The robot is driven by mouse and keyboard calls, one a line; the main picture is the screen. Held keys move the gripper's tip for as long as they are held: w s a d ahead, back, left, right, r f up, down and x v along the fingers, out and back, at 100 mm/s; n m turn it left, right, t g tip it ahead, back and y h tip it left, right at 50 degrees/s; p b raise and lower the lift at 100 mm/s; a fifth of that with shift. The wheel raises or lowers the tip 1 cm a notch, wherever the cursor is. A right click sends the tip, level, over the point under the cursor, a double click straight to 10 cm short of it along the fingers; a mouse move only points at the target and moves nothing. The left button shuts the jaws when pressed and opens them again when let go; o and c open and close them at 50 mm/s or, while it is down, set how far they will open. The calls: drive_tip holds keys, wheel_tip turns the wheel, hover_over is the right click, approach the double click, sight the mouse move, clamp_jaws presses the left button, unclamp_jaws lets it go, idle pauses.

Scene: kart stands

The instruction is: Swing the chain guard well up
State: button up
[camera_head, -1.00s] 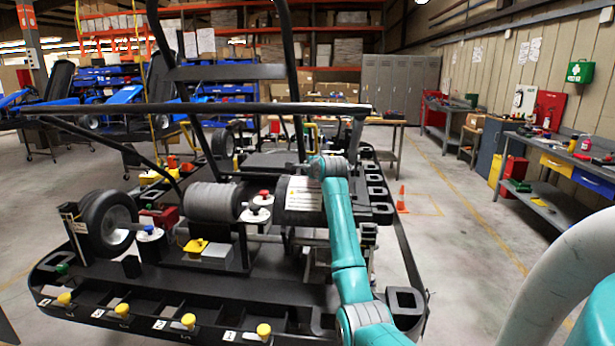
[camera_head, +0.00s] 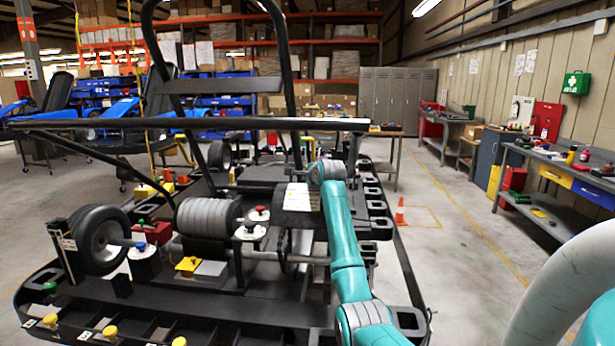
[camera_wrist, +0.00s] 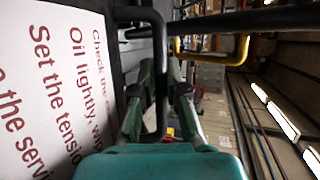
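The chain guard (camera_head: 297,198) appears to be the dark cover with a white printed label, right of the grey drum in the head view. In the wrist view its label (camera_wrist: 50,75) fills the left side, with red text about oiling and tension. A black bent bar (camera_wrist: 159,40), seemingly the guard's handle, runs between my fingers. My gripper (camera_wrist: 162,85) is drawn in narrowly around this bar and looks shut on it. In the head view my teal arm reaches the guard's right side, and the fingertips are hidden there.
A black kart frame bar (camera_head: 190,124) crosses above the guard. The grey ribbed drum (camera_head: 207,218) and a wheel (camera_head: 98,240) stand to the left. An orange cone (camera_head: 400,212) stands on open floor to the right, before a workbench (camera_head: 560,165).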

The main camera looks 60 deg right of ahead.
idle(0.3)
drive_tip(key=v, duration=1.2)
